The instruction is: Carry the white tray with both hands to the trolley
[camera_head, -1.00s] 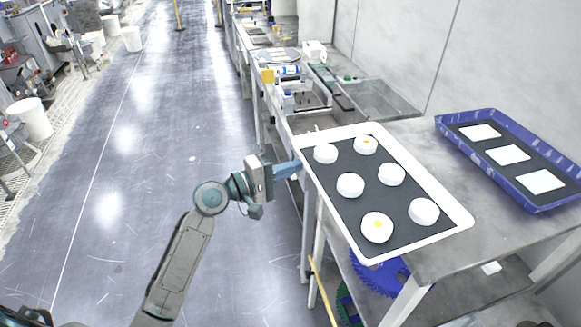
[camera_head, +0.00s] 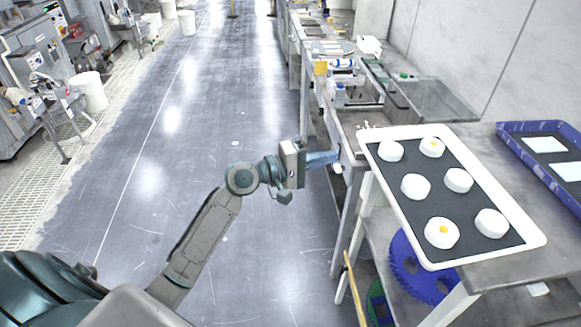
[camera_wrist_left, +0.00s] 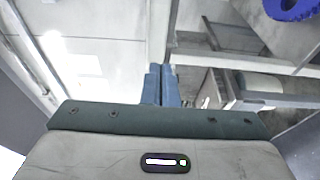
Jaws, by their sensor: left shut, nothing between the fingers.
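The white tray (camera_head: 388,205) has a dark lining and holds several white round pieces, some with a yellow spot. In the head view it rests on the grey bench at the right, its left part near the bench edge. My left gripper (camera_head: 336,157) is shut and empty, its blue fingers just left of the tray's far left corner. I cannot tell whether they touch the tray or bench. In the left wrist view the blue fingers (camera_wrist_left: 161,85) are together with nothing between them. My right gripper is not in view. No trolley can be made out.
A blue tray (camera_head: 508,142) with white square pieces sits at the right on the bench (camera_head: 490,262). Blue (camera_head: 412,268) and green (camera_head: 379,303) toothed discs lie below. More benches run away behind. The floor (camera_head: 180,200) to the left is open, with white bins (camera_head: 90,93) beyond.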

